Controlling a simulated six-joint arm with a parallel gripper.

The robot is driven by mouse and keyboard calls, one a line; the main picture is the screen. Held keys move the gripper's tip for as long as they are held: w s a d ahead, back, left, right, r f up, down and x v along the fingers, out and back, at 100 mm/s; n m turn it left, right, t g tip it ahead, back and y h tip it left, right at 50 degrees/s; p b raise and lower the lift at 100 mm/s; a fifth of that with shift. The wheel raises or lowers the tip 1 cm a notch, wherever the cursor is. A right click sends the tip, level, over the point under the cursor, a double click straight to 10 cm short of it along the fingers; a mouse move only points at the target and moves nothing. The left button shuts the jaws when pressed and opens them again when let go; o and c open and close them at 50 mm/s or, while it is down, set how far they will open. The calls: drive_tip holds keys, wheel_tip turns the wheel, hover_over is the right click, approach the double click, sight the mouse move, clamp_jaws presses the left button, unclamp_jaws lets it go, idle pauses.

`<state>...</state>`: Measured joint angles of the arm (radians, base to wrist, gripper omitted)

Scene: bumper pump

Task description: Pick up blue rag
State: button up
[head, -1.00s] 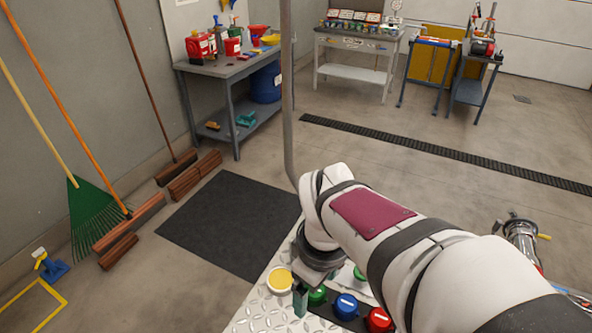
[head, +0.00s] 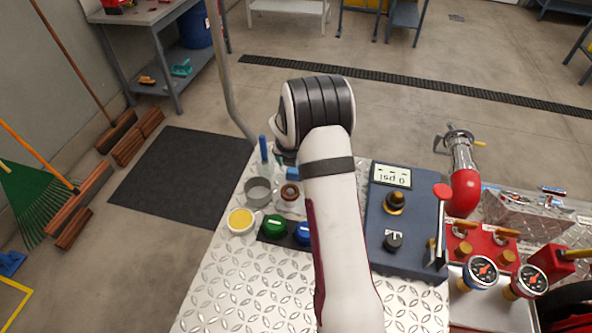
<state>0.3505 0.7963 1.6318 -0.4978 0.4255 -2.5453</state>
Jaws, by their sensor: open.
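I cannot make out the blue rag for certain. A small patch of blue (head: 292,173) shows beside my arm, just above the brown-topped round item, but it is mostly covered and could be something else. My gripper (head: 283,162) points down at the far end of the diamond-plate surface (head: 225,290), partly hidden by my white arm. It is open, and its fingertips are hard to see. A blue upright handle (head: 263,149) stands just left of it.
A grey cup (head: 258,190), a yellow-topped round item (head: 240,221), green (head: 274,225) and blue (head: 303,233) knobs stand left of my arm. A blue console (head: 410,235) with a gauge display, a red-handled lever (head: 441,220) and pipe fittings crowd the right.

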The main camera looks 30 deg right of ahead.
drive_tip(key=x, duration=0.4)
drive_tip(key=shift+s+f, duration=0.15)
drive_tip(key=shift+f, duration=0.25)
drive_tip(key=c, duration=1.1)
drive_tip(key=shift+r, duration=0.1)
drive_tip(key=r, duration=0.4)
drive_tip(key=shift+s+d+r, duration=0.15)
drive_tip(key=shift+s+r, duration=0.1)
drive_tip(key=s+d+r, duration=0.2)
drive_tip(key=s, duration=0.1)
drive_tip(key=s+d+r, duration=0.2)
drive_tip(key=s, duration=0.1)
drive_tip(key=s+d+r, duration=0.2)
drive_tip(key=s, duration=0.1)
drive_tip(key=shift+d+r, duration=0.1)
drive_tip(key=shift+r, duration=0.1)
